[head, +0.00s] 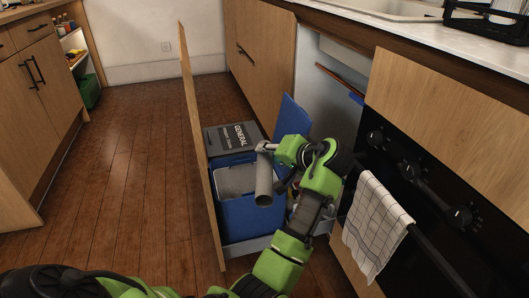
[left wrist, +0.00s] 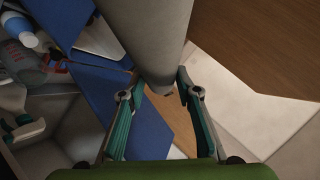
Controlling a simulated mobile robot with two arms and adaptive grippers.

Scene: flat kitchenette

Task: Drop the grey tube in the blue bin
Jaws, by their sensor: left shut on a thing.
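The grey tube (head: 264,182) hangs nearly upright in the head view, in front of the blue bin (head: 238,218) in the pull-out drawer. My left gripper (head: 268,149) is shut on the tube near its upper end. In the left wrist view the tube (left wrist: 145,35) reaches between the two fingertips of my left gripper (left wrist: 155,88). The blue bin is open, with a light grey inside, and its blue lid (head: 292,117) stands raised on the right. The tube's lower end overlaps the bin in the picture; its exact height above it I cannot tell. My right gripper is not in view.
A grey bin marked GENERAL (head: 232,136) stands behind the blue bin. The wooden drawer front (head: 203,165) rises at the left. Bottles (left wrist: 22,45) stand right of the bin. The oven with a towel (head: 372,225) is at the right. Floor at left is clear.

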